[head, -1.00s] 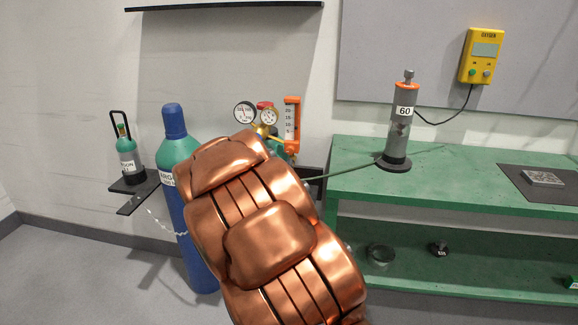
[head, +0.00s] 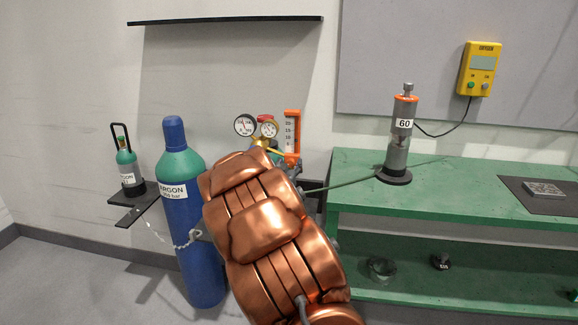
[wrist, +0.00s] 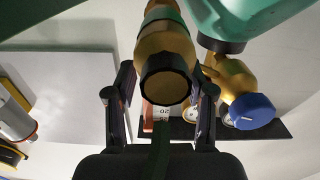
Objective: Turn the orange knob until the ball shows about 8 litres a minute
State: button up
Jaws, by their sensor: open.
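The ball is too small to read. My gripper is hidden behind the arm in the head view. In the wrist view my gripper (wrist: 161,82) is open, with a finger on either side of a brass fitting (wrist: 165,55) with a dark ringed end. I cannot tell whether they touch. The flowmeter scale (wrist: 160,113) shows partly behind.
A blue and green argon cylinder (head: 180,180) stands left of my arm. A small bottle (head: 128,168) sits on a wall shelf. The green bench (head: 450,190) is at right, bearing a grey stand marked 60 (head: 398,145). A blue knob (wrist: 252,111) is right of my fingers.

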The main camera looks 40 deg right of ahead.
jog(key=shift+c, duration=0.4)
grip_shut()
jog(key=shift+f, duration=0.1)
jog(key=shift+m+b, duration=0.9)
jog(key=shift+m, duration=0.3)
jog(key=shift+o, duration=0.4)
grip_release()
